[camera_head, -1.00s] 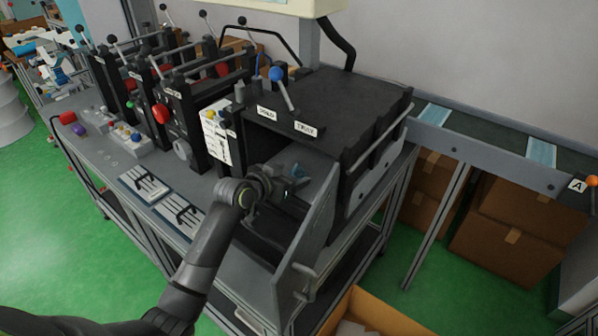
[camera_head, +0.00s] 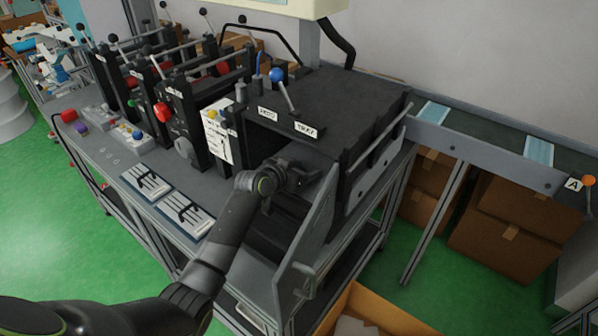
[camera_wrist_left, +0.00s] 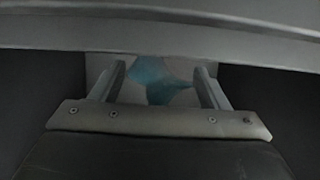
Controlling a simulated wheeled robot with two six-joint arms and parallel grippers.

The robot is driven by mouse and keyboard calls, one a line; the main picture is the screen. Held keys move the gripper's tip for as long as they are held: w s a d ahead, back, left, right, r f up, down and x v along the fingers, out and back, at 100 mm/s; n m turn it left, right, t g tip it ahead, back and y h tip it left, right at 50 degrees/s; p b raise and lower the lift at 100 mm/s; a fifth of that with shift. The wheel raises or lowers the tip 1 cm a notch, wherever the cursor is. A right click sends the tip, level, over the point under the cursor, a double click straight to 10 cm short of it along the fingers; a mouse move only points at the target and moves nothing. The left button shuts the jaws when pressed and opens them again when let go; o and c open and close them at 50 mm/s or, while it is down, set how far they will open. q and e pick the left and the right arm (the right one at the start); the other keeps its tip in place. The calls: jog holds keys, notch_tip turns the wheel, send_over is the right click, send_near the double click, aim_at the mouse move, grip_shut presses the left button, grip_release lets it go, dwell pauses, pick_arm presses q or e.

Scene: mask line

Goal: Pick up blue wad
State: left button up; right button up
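The blue wad (camera_wrist_left: 160,78) shows in the left wrist view as a crumpled light-blue piece on a pale surface, between and beyond my gripper's fingers. My left gripper (camera_wrist_left: 160,88) is open, with its two fingers apart on either side of the wad. I cannot tell how far ahead of the fingertips the wad lies. In the head view my left gripper (camera_head: 312,178) reaches into the opening of the black machine (camera_head: 345,100), and the wad is hidden there. My right gripper is not in view.
A grey open door panel (camera_head: 308,255) stands just right of my left arm. A grey bar crosses above the fingers in the wrist view. A cardboard box (camera_head: 375,308) sits below. A conveyor (camera_head: 480,140) with blue masks runs at the right.

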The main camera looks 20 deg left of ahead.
pick_arm(q)
jog(key=c, duration=1)
